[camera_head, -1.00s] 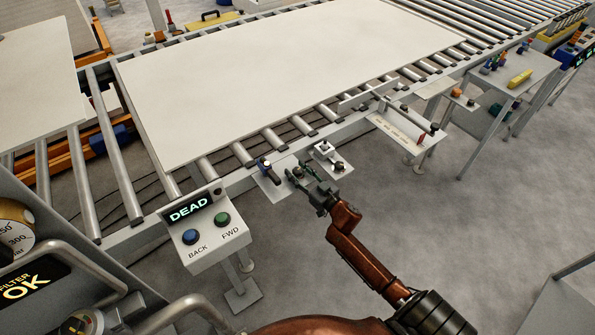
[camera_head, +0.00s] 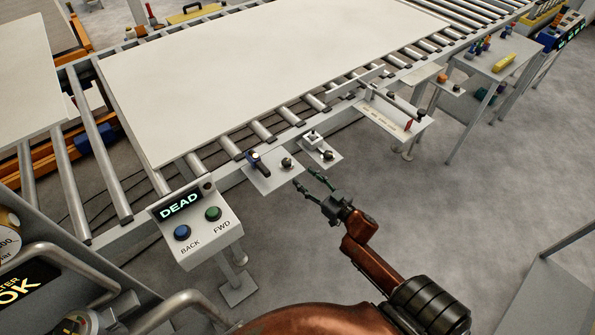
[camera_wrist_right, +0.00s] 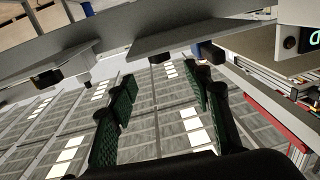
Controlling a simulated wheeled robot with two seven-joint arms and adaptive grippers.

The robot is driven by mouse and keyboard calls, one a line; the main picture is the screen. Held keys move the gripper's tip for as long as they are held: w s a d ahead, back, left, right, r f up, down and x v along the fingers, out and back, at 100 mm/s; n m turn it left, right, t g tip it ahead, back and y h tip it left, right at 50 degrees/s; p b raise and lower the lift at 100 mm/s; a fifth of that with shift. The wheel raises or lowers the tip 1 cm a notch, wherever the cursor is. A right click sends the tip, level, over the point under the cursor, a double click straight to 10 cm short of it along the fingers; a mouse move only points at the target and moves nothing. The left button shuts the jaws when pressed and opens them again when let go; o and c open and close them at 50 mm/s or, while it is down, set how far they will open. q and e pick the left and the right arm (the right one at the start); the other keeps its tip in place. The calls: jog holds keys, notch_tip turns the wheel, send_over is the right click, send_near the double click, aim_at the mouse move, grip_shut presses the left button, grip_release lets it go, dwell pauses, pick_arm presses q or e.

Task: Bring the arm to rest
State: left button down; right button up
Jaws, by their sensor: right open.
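My right gripper (camera_head: 316,187) is open and empty, in the air in front of the conveyor's near edge. Its fingers point up and left, towards two small plates on the conveyor frame, and stand apart from them. The reddish-brown right arm reaches up from the bottom of the head view. In the right wrist view the two dark green fingers (camera_wrist_right: 162,110) stand well apart with nothing between them. My left gripper does not show.
Small plates with a blue-ended lever (camera_head: 255,160) and a clamp-like part (camera_head: 314,138) jut from the conveyor. A control box (camera_head: 197,226) reading DEAD stands left. A large pale panel (camera_head: 260,75) lies on the rollers.

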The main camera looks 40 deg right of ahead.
jog(key=shift+s, duration=0.65)
jog(key=shift+d+f, duration=0.1)
jog(key=s+f+g+h+p, duration=0.1)
jog(key=s+f+g, duration=0.35)
jog(key=f, duration=0.95)
jog(key=s+d+f+m+g+h+p, duration=0.1)
jog(key=s+f+g, duration=0.1)
jog(key=s+f, duration=0.85)
jog(key=s+f+g+h+p, duration=0.1)
jog(key=s+f+g, duration=0.25)
jog(key=f, duration=1.25)
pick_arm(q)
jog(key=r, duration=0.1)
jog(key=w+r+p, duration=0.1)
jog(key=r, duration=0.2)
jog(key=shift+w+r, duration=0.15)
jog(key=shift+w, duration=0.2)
pick_arm(e)
jog(key=s+a+f+g, duration=0.2)
jog(key=s+f, duration=0.3)
jog(key=s, duration=0.6)
jog(key=s+a+f+n+g+y, duration=0.1)
jog(key=s+a+f+g, duration=0.2)
jog(key=s, duration=0.9)
jog(key=s+a+f+g, duration=0.2)
jog(key=s+a+f, duration=0.4)
jog(key=s+f, duration=0.3)
jog(key=s, duration=0.3)
jog(key=shift+n+g+y, duration=0.3)
